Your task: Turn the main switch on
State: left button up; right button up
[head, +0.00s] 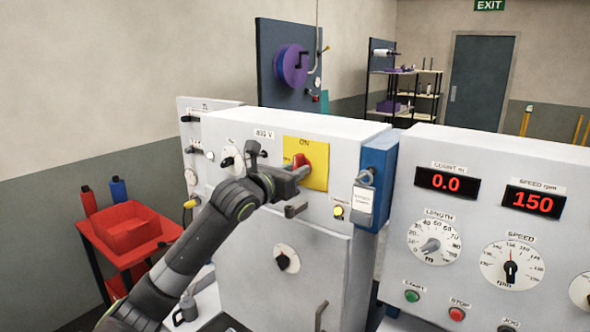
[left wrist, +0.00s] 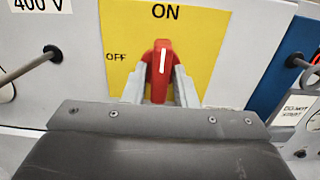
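The main switch is a red rotary handle (head: 303,160) on a yellow plate (head: 320,165) on the white cabinet's front. In the left wrist view the handle (left wrist: 161,68) stands upright, its white line pointing up at the ON label. OFF is printed to its left. My left gripper (head: 300,174) is at the handle; in the left wrist view its two fingers (left wrist: 161,88) lie close on either side and appear shut on it. My gripper covers part of the handle in the head view. My right gripper is not in view.
A control panel (head: 470,205) with dials and red displays fills the right. A red tray (head: 125,230) stands on a cart at left.

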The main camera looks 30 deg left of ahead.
pick_arm(q)
jog(key=shift+o, duration=1.1)
jog(key=s, duration=0.7)
jog(key=shift+a, duration=0.25)
jog(key=shift+w+f, duration=0.1)
jog(key=shift+w, duration=0.05)
